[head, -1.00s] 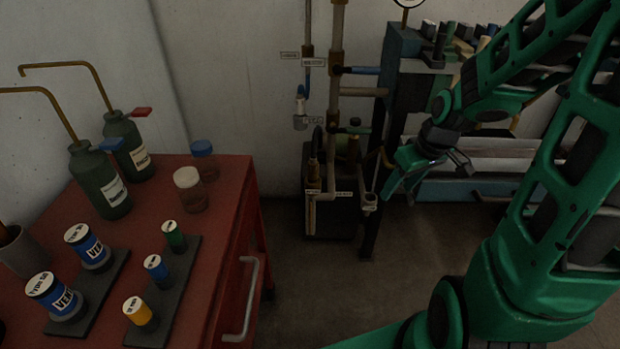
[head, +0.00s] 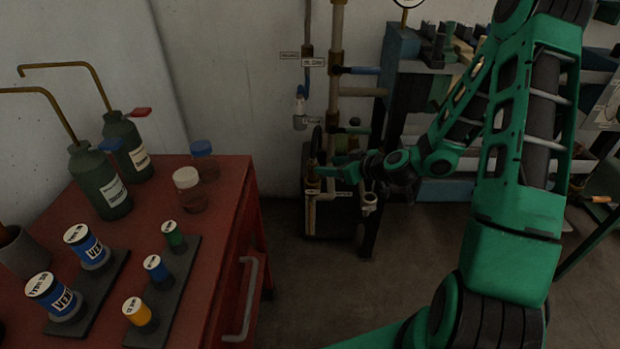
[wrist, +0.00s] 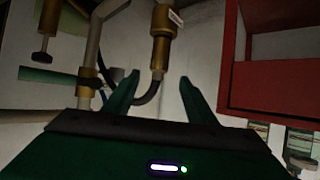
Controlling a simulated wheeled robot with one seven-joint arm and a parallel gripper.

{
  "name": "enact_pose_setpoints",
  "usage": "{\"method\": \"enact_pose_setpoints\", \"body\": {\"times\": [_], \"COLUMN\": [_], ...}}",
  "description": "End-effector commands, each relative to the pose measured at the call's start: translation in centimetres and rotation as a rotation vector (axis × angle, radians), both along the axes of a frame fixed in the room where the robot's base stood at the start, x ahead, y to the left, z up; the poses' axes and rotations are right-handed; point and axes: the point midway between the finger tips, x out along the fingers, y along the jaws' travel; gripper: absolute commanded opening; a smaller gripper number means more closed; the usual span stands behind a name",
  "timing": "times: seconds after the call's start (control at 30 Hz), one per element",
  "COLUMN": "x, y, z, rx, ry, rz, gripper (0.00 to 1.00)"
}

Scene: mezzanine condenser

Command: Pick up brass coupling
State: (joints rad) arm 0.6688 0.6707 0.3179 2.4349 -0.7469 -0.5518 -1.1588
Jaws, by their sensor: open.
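A brass fitting (wrist: 162,48), which looks like the brass coupling, shows in the wrist view. It hangs on a vertical pipe with a small white label and a black hose curving from its lower end. My gripper (wrist: 157,80) is open and empty; the fitting lies ahead of the gap between its green fingers, apart from them. In the head view my gripper (head: 328,172) points left toward a brass fitting (head: 312,178) at the pipework. My fingers partly cover the area there, so the exact gap cannot be told.
A red cabinet (head: 120,240) with bottles, jars and cans stands at left; a red box-like edge (wrist: 275,98) fills the wrist view's right. Grey pipe (wrist: 93,45) and another brass piece (wrist: 48,22) are at the wrist view's left. The floor (head: 310,290) is clear.

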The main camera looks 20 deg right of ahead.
Motion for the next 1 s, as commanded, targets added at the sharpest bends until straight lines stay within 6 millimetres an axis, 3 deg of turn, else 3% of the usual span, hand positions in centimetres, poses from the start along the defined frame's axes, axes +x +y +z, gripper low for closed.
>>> {"method": "enact_pose_setpoints", "body": {"times": [0.2, 0.47, 0.73, 1.0], "x": [2.6, 4.0, 6.8, 7.7], "y": [1.5, 2.1, 3.2, 3.6], "z": [-1.6, -2.5, -4.5, -5.0], "rx": [-0.001, -0.001, -0.002, -0.003], "ry": [0.0, 0.001, 0.0, 0.001], "rz": [0.005, 0.004, 0.004, 0.002], "gripper": [0.51, 0.51, 0.51, 0.51]}}
